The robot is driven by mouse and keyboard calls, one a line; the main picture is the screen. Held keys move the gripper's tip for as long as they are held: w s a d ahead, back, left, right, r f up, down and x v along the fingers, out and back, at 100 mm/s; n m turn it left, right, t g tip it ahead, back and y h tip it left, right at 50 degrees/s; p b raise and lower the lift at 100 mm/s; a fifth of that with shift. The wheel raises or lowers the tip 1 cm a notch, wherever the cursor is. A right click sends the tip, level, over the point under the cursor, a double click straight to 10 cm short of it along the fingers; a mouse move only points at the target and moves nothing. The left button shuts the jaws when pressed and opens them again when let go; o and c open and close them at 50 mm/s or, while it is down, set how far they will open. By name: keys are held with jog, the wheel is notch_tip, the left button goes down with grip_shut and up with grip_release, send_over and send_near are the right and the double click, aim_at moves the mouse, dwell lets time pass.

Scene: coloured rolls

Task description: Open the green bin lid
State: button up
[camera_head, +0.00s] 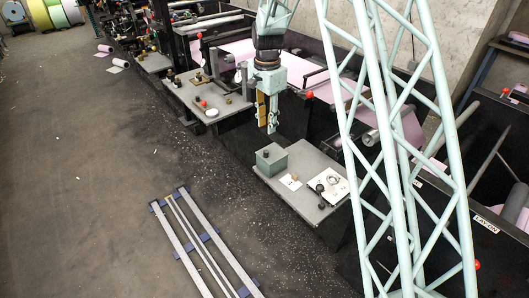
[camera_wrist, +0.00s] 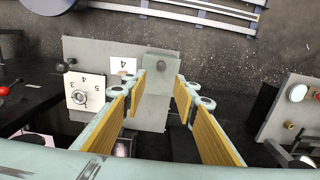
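The green bin (camera_head: 271,161) is a small grey-green box with its lid shut and a small dark knob on top. It stands on the left part of a grey table (camera_head: 310,206). In the wrist view the bin (camera_wrist: 160,80) shows between and just beyond my fingertips, its knob (camera_wrist: 161,65) facing me. My gripper (camera_head: 271,127) hangs above the bin, pointing down and apart from it. The yellow-padded fingers (camera_wrist: 160,95) are spread wide with nothing between them.
Another grey table (camera_head: 207,97) with small parts stands to the left. Machines with pink rolls stand behind. Metal rails (camera_head: 203,246) lie on the open floor in front.

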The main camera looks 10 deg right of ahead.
aim_at(266, 151)
jog(key=shift+w+f, duration=0.2)
jog(key=shift+f, duration=0.3)
jog(key=shift+f, duration=0.1)
jog(key=shift+f+b, duration=1.05)
jog(key=shift+f, duration=5.75)
jog(key=shift+c, duration=0.6)
grip_shut()
